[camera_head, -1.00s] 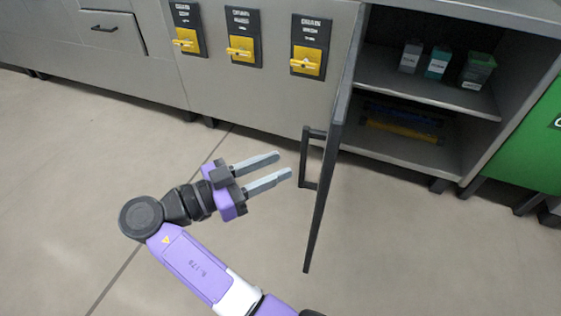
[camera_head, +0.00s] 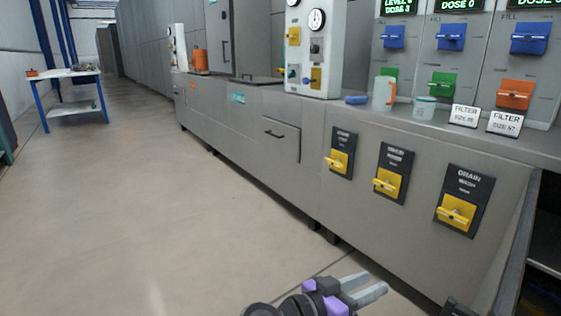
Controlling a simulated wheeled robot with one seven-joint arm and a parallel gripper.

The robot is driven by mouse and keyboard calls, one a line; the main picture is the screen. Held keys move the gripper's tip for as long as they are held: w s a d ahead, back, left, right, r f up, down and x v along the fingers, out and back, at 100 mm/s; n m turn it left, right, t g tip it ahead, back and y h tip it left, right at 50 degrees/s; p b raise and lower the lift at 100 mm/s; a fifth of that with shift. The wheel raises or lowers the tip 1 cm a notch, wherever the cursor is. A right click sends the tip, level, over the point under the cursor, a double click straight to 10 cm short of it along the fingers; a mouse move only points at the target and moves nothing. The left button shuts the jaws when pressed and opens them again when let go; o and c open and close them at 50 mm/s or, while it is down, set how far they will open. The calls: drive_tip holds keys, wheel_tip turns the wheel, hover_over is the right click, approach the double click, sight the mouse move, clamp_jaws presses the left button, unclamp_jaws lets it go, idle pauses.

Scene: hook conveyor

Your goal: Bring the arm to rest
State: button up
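My gripper (camera_head: 366,289) shows at the bottom edge of the head view, with two grey fingers pointing right and a purple and black wrist behind them. The fingers are apart with nothing between them. It is over the floor, in front of the grey counter front and left of the cabinet door. The rest of my arm is below the frame.
An open cabinet door (camera_head: 515,250) stands out at the right edge. The grey counter (camera_head: 232,112) runs away to the left, with yellow drain levers (camera_head: 455,213) on its front. The floor (camera_head: 150,200) at left is clear up to a blue-legged table (camera_head: 75,108).

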wheel_tip(320, 180, down, 6)
drive_tip(key=w+a+r+n+t+y, duration=0.1)
drive_tip(key=w+n+t+y, duration=0.1)
drive_tip(key=n+t+y, duration=0.3)
drive_tip(key=s+a+f+n+t+y, duration=0.3)
drive_tip(key=s+a+f+n+y, duration=0.1)
drive_tip(key=s+f+n+y, duration=0.45)
drive_tip(key=s+d+r+m+y, duration=0.1)
drive_tip(key=s+d+r, duration=0.1)
drive_tip(key=s, duration=1)
drive_tip(key=s+d+r+m, duration=0.2)
drive_tip(key=s+r, duration=0.1)
drive_tip(key=s, duration=0.9)
drive_tip(key=s+d+r+m+y, duration=0.1)
drive_tip(key=s+d+r, duration=0.1)
drive_tip(key=s, duration=0.9)
wheel_tip(320, 180, up, 38)
drive_tip(key=p, duration=3.7)
drive_tip(key=shift+d+g+p, duration=0.25)
drive_tip(key=shift+g+p, duration=0.05)
